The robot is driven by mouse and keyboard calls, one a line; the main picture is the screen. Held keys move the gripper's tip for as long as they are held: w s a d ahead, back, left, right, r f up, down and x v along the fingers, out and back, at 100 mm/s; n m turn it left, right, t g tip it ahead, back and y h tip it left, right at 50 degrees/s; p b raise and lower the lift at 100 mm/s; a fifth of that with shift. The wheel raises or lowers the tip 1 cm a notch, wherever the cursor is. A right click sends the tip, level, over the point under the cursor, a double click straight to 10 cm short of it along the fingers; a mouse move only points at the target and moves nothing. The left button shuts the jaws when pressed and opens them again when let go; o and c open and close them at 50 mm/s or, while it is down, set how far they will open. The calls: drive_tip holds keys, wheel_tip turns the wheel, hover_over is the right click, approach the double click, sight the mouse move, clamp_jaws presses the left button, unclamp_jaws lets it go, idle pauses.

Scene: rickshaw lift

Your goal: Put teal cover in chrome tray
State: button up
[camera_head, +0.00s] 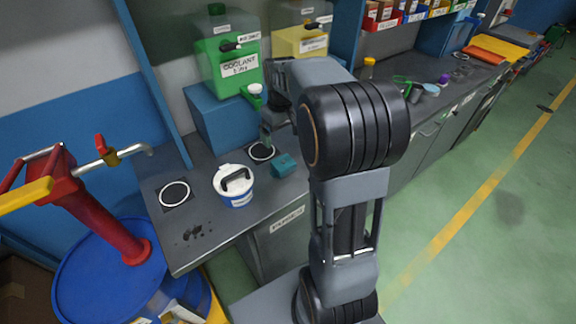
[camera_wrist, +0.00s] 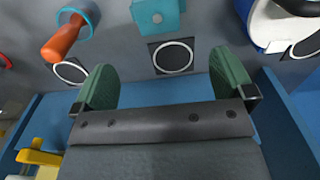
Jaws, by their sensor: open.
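A small teal block (camera_head: 284,165), which looks like the teal cover, sits on the dark counter right of the white tub. A teal block with a round hole also shows at the top of the wrist view (camera_wrist: 158,15), beyond my fingertips and apart from them. My gripper (camera_wrist: 165,82) is open, its two green finger pads wide apart with nothing between them. In the head view my arm hides most of the gripper, above the counter near the back. I cannot make out a chrome tray in either view.
A white tub (camera_head: 236,198) with a black handle stands left of the teal block. A green coolant container (camera_head: 228,72) and a yellow container (camera_head: 298,42) stand behind. A blue drum (camera_head: 85,280) with a red pump is at left. Green floor (camera_head: 480,220) is open at right.

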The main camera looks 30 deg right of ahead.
hover_over(284, 163)
wheel_tip(284, 163, down, 8)
drive_tip(key=shift+d+r, duration=0.1)
drive_tip(key=shift+r, duration=0.05)
drive_tip(key=shift+w+f+p, duration=0.1)
drive_tip(key=shift+f+p, duration=0.6)
drive_tip(key=shift+f, duration=2.25)
drive_tip(key=c, duration=1.1)
drive_tip(key=shift+r, duration=0.15)
